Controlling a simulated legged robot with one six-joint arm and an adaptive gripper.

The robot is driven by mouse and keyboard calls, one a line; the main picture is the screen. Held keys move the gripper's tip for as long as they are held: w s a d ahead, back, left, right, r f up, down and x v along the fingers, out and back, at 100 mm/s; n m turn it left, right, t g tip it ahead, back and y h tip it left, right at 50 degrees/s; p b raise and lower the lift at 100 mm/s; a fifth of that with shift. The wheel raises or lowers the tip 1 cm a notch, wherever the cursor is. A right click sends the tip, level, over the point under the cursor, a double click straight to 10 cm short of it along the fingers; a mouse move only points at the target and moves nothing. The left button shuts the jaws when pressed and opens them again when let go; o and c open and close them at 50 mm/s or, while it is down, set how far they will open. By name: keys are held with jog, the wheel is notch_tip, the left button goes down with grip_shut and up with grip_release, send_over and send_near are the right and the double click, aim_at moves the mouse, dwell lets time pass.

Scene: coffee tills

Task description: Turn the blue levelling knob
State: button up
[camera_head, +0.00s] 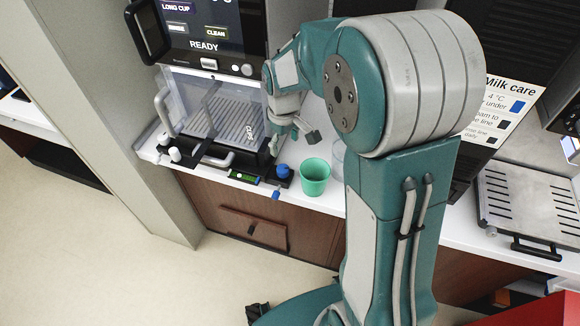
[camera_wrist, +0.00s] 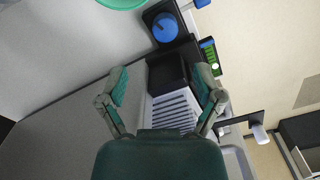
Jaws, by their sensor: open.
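The blue levelling knob (camera_head: 283,170) is a round blue cap on a black base at the counter's front edge. It also shows in the wrist view (camera_wrist: 165,27), at the top, beyond my fingertips and apart from them. My gripper (camera_wrist: 160,82) is open with nothing between its fingers. In the head view my gripper (camera_head: 296,130) hangs in front of the coffee machine, above and behind the knob. A green level strip (camera_head: 243,177) lies just left of the knob and also shows in the wrist view (camera_wrist: 209,55).
A green cup (camera_head: 314,177) stands close to the right of the knob. A small blue-ended piece (camera_head: 276,194) sticks out at the counter edge. The coffee machine (camera_head: 205,100) stands behind. A slotted metal tray (camera_head: 528,205) lies at the far right.

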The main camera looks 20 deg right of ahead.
send_over(283, 168)
jog(key=f, duration=0.2)
jog(key=a+f, duration=0.1)
jog(key=f, duration=0.1)
jog(key=shift+f, duration=0.3)
jog(key=f, duration=0.1)
jog(key=d+f, duration=0.1)
jog(key=f, duration=0.3)
jog(key=shift+d+f, duration=0.15)
jog(key=shift+d, duration=0.15)
jog(key=shift+a+f, duration=0.1)
jog(key=shift+a, duration=0.45)
jog(key=c, duration=0.8)
jog(key=shift+d, duration=0.25)
jog(key=c, duration=0.4)
